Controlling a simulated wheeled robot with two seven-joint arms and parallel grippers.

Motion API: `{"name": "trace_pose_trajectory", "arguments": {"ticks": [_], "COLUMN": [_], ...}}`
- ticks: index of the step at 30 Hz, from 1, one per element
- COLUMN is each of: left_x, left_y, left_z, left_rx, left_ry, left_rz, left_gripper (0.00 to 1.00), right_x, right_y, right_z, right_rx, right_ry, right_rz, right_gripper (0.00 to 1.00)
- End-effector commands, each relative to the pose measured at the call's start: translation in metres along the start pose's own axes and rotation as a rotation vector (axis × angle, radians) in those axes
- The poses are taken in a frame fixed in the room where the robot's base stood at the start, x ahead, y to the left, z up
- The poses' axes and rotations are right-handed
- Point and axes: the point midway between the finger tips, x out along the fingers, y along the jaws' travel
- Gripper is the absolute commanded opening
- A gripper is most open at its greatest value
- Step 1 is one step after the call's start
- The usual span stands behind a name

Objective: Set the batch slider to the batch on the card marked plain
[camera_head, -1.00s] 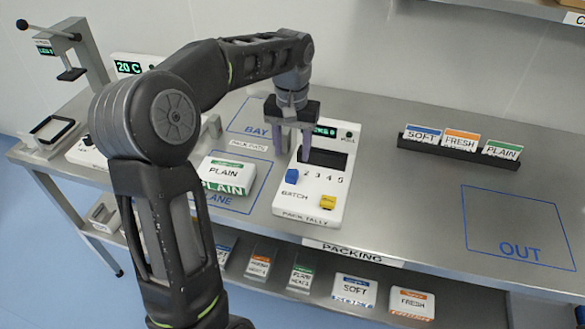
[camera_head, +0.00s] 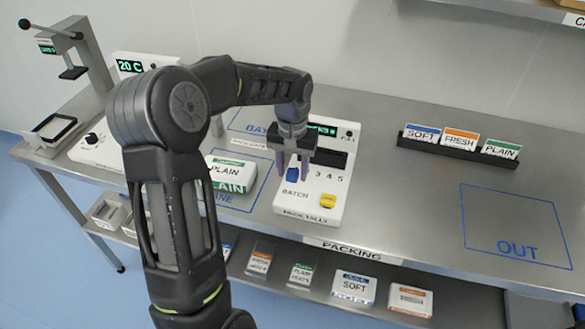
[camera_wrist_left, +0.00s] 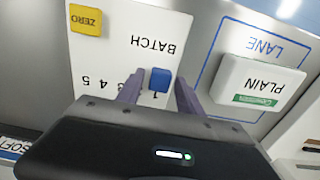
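The white pack tally device (camera_head: 318,206) stands on the steel bench, with a blue batch slider (camera_head: 292,174) at the left end of its number scale. My left gripper (camera_head: 292,178) is over the slider, fingers pointing down. In the left wrist view the open fingers (camera_wrist_left: 158,92) stand one on each side of the blue slider (camera_wrist_left: 160,80), near the 1; I cannot tell whether they touch it. The plain card (camera_head: 501,149) stands at the right of the dark card rack; any batch number on it is too small to read. My right gripper is not in view.
A white PLAIN pack (camera_head: 230,174) lies in the lane left of the device. A yellow ZERO button (camera_head: 328,201) sits low on the device. The card rack (camera_head: 457,152) stands at the back right. The bench around the OUT square (camera_head: 515,222) is clear.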

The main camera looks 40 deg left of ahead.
Motion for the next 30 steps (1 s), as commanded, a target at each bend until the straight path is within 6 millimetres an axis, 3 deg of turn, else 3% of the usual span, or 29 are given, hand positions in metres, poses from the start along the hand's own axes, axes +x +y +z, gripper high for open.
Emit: {"name": "trace_pose_trajectory", "arguments": {"ticks": [15, 30], "left_x": [-0.0005, -0.0007], "left_y": [0.0000, 0.0000], "left_z": [-0.0002, -0.0002], "left_rx": [0.000, 0.000], "left_ry": [0.001, 0.001], "left_rz": [0.000, 0.000], "left_gripper": [0.00, 0.00], "right_x": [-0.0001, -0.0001], "right_y": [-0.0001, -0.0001], "right_z": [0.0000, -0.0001], "right_rx": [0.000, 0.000], "right_ry": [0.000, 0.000], "right_rz": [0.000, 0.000], "right_gripper": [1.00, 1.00]}}
